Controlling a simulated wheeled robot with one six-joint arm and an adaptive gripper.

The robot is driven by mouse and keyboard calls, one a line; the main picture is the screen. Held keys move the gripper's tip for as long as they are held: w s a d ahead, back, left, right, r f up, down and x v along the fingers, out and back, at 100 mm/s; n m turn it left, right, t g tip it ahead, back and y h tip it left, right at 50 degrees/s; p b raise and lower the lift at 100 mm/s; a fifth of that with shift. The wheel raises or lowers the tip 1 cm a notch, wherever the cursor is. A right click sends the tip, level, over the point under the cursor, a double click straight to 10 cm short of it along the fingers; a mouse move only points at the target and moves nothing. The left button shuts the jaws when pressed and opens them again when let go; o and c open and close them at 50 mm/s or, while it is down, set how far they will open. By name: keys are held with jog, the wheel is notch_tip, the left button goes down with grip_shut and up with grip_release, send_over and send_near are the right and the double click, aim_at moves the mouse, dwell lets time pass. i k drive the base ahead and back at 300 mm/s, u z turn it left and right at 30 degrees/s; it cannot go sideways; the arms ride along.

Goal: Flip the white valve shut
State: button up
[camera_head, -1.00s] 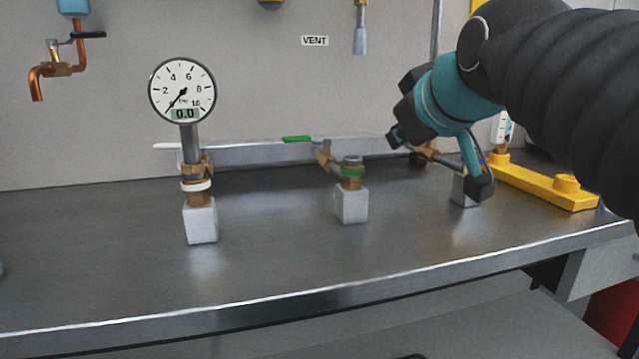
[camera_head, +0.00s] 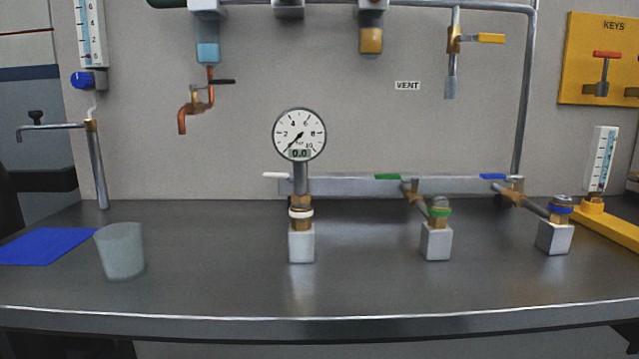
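The white valve handle (camera_head: 276,175) lies roughly horizontal, pointing left, behind the stem of the round gauge (camera_head: 299,135). The gauge shows 0.0 and stands on a brass fitting with a white ring (camera_head: 301,213) on a grey block (camera_head: 301,246). The valve body behind the gauge stem is mostly hidden. My gripper is not in view.
To the right are a green-handled valve (camera_head: 388,177) and a blue-handled valve (camera_head: 493,176) on the manifold bar (camera_head: 345,186). A cup (camera_head: 120,251) and a blue mat (camera_head: 48,246) are at left. The bench front (camera_head: 370,285) is clear.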

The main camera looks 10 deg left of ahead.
aim_at(266, 174)
jog(key=u, duration=0.65)
jog(key=k, duration=0.3)
jog(key=u, duration=0.45)
jog(key=i, duration=0.35)
jog(key=z, duration=0.05)
